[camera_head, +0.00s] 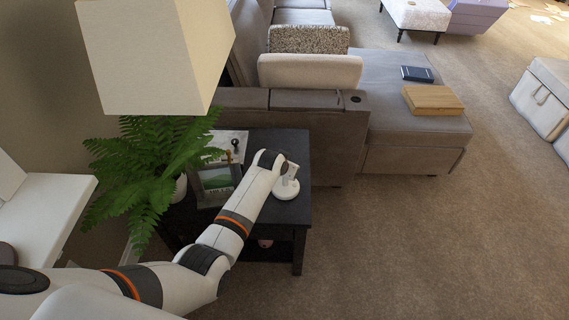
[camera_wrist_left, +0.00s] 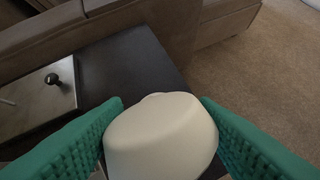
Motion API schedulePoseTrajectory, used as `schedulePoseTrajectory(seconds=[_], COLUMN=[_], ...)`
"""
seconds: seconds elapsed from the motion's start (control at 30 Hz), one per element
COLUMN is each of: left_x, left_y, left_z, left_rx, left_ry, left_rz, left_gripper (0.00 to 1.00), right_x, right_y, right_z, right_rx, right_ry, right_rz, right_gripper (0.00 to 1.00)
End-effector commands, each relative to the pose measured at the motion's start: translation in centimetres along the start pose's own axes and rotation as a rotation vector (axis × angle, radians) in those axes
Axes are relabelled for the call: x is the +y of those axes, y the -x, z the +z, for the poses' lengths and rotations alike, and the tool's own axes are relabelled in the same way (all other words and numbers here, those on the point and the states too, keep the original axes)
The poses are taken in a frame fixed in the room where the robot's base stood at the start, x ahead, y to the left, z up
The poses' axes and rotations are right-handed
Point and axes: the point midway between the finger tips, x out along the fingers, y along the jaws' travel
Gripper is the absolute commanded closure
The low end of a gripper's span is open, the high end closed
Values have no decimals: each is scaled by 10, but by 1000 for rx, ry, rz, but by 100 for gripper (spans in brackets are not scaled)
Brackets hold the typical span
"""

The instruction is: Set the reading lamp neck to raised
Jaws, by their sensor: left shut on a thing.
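The small white reading lamp (camera_head: 287,191) stands on the dark side table (camera_head: 290,146), near its right edge. Its round base rests on the tabletop; its neck and head are partly hidden behind my left wrist in the head view. In the left wrist view, the white lamp head (camera_wrist_left: 160,138) fills the space between the green finger pads. My left gripper (camera_wrist_left: 162,106) is shut on that head, one pad on each side. The neck's angle is hard to tell. My right gripper is in neither view.
A picture frame (camera_head: 217,181) and a potted fern (camera_head: 150,160) stand left of my left forearm. A large lampshade (camera_head: 155,50) hangs above them. The grey sofa (camera_head: 345,130) borders the table behind. Open carpet (camera_head: 430,245) lies to the right.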

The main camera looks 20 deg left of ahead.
Motion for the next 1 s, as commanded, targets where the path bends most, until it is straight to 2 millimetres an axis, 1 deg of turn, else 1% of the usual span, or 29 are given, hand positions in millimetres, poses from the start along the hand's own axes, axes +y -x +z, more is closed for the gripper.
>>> schedulePoseTrajectory(seconds=[0.03, 0.23, 0.57, 1.0], left_x=[3, 7, 11, 11], left_y=[1, -4, -7, -6], left_z=[6, 14, 22, 25], left_rx=[34, 127, 131, 127], left_ry=[6, 20, 21, 21], left_rz=[-12, -47, -49, -48], left_gripper=[88, 88, 88, 88], right_x=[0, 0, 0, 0], right_y=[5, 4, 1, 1], right_z=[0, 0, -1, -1], right_rx=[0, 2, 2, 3], right_ry=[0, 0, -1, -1], right_rz=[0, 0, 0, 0], right_gripper=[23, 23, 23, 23])
